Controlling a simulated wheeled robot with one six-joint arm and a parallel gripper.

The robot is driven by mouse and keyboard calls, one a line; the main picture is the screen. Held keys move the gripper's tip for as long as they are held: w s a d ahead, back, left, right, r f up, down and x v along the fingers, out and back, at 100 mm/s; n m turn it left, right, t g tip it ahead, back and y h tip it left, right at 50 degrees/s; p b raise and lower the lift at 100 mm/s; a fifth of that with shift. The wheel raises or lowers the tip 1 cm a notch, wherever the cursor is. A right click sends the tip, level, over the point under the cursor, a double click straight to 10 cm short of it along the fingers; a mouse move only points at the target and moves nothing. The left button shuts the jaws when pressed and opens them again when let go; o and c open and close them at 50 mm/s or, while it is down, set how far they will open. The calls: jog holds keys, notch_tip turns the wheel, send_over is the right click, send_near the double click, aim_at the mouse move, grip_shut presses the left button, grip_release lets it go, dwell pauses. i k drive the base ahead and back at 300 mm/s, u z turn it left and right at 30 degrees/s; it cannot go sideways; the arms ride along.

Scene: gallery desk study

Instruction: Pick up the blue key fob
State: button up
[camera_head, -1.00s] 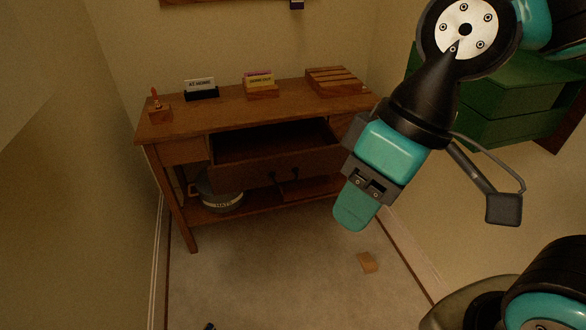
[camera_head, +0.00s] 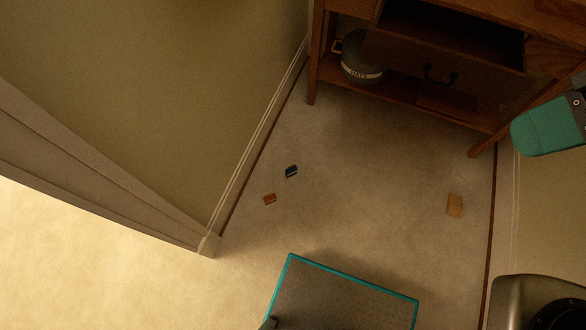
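A small dark blue object (camera_head: 291,171), which looks like the blue key fob, lies on the carpet left of the middle, near the wall's baseboard. My gripper (camera_head: 540,128) shows only in part at the right edge, as a teal finger in front of the desk's right leg. It is far to the right of the blue object and apart from it. The rest of the gripper is out of frame, and I cannot see whether it is open or shut.
A small orange-red object (camera_head: 270,199) lies just below and left of the blue one. A tan block (camera_head: 455,205) lies on the carpet at right. The wooden desk (camera_head: 480,118) has an open drawer (camera_head: 440,55); a dark HATS container (camera_head: 358,66) sits on its shelf. Carpet between is clear.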

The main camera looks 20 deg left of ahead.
aim_at(292, 170)
jog(key=u, duration=0.35)
jog(key=k, duration=0.5)
jog(key=u, duration=1.3)
jog(key=i, duration=0.8)
jog(key=z, duration=0.65)
jog(key=i, duration=0.55)
jog(key=z, duration=0.4)
